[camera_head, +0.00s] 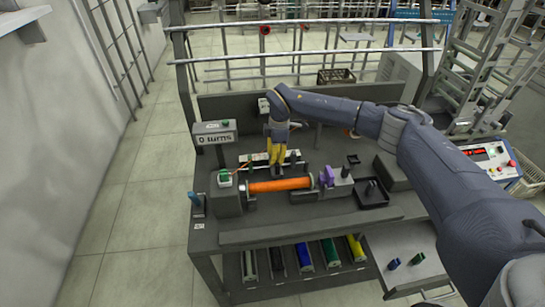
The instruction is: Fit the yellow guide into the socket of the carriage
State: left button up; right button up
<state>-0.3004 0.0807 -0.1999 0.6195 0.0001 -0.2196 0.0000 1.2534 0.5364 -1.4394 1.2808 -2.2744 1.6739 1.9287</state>
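My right arm comes in from the right, and its gripper (277,163) points down at the carriage area behind the orange bobbin (280,185). Two yellow strips show at the gripper. They run down close together, and I cannot tell whether they are its fingers or the yellow guide. The carriage (292,156) is a small light block on the rail behind the bobbin, partly hidden by the gripper. Its socket is not clear at this size. The gripper's tips are at or just above the carriage; contact cannot be told. My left gripper is not in view.
A display reading "0 turns" (214,138) stands at the bench's left, above a green button (225,176). A purple part (327,176) is right of the bobbin. A black tray (371,196) lies farther right.

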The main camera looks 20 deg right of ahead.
jog(key=r, duration=1)
jog(key=shift+w+d+r, duration=0.2)
jog(key=shift+w+r, duration=0.05)
jog(key=shift+w, duration=0.05)
jog(key=shift+y, duration=0.3)
